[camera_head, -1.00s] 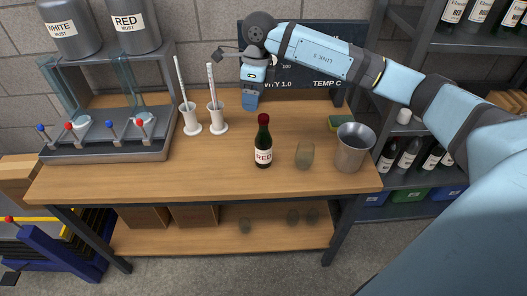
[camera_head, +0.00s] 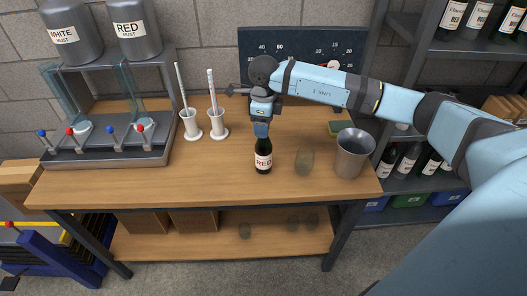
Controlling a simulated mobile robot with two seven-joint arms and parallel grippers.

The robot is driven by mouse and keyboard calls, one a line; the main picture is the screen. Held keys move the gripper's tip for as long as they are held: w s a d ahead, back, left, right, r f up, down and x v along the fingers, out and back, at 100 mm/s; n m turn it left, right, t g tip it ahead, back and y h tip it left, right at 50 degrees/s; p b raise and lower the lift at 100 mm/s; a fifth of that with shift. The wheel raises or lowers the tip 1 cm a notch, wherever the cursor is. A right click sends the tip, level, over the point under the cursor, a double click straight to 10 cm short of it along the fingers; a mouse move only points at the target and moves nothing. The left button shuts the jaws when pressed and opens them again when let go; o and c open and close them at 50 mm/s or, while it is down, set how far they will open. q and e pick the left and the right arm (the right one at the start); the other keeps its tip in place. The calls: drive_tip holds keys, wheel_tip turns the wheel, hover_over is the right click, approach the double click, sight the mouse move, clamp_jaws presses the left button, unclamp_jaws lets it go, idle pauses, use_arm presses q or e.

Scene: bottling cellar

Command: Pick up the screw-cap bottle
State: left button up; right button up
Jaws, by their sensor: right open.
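The screw-cap bottle (camera_head: 263,158) is dark green with a white label reading RED. It stands upright on the wooden workbench (camera_head: 120,185), right of the middle. My right gripper (camera_head: 261,131) points down at the top of the bottle and is open. It hides the bottle's red cap and part of the neck. I cannot tell whether the fingers are around the neck, touching it or just behind it. My left gripper is not in view.
A clear glass (camera_head: 304,162) and a metal bucket (camera_head: 352,154) stand right of the bottle. Two white holders (camera_head: 218,132) with upright tubes stand to the left, by a tap rack (camera_head: 110,155). A sponge (camera_head: 335,128) lies behind the bucket. The bench front is clear.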

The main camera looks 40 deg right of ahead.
sight(264, 148)
drive_tip(key=shift+f, duration=1.55)
clamp_jaws()
drive_tip(key=shift+r, duration=0.15)
